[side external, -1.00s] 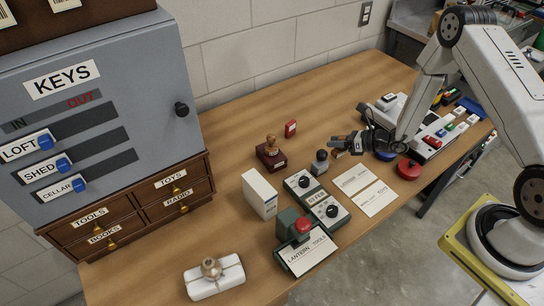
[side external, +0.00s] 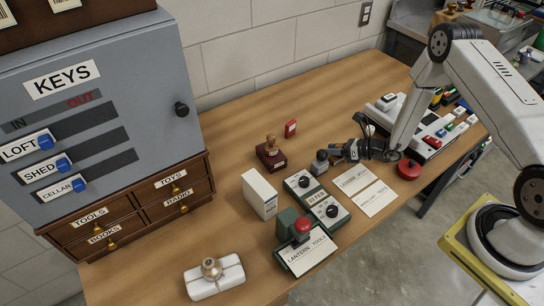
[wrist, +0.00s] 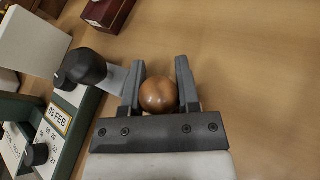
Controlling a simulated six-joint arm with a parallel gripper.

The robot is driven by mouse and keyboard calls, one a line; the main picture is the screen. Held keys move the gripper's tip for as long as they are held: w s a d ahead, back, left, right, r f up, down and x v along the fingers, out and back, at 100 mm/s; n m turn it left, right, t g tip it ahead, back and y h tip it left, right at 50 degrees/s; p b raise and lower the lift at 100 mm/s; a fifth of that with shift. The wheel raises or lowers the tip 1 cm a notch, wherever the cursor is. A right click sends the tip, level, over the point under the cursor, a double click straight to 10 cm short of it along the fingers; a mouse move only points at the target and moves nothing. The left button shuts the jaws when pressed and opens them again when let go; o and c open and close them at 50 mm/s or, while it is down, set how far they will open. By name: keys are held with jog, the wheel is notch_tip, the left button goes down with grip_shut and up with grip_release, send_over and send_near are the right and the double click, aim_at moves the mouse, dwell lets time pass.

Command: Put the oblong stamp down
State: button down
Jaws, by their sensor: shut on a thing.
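In the wrist view my gripper (wrist: 160,65) is shut on the round brown wooden knob (wrist: 158,96) of a stamp, taken as the oblong stamp. Its base is hidden below the knob, so I cannot tell whether it touches the bench. A dark red block stamp with a wooden knob (side external: 271,156) stands farther left, label facing front.
Green-and-white dial boxes (side external: 304,184) and a white box (side external: 259,194) stand left of my gripper. Paper cards (side external: 373,198) lie in front. A red round pad (side external: 408,169) and a tray of coloured pieces (side external: 432,140) are right. Bare bench lies behind.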

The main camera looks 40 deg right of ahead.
jog(key=shift+f, duration=0.1)
jog(key=c, duration=0.6)
grip_release()
jog(key=v, duration=1.2)
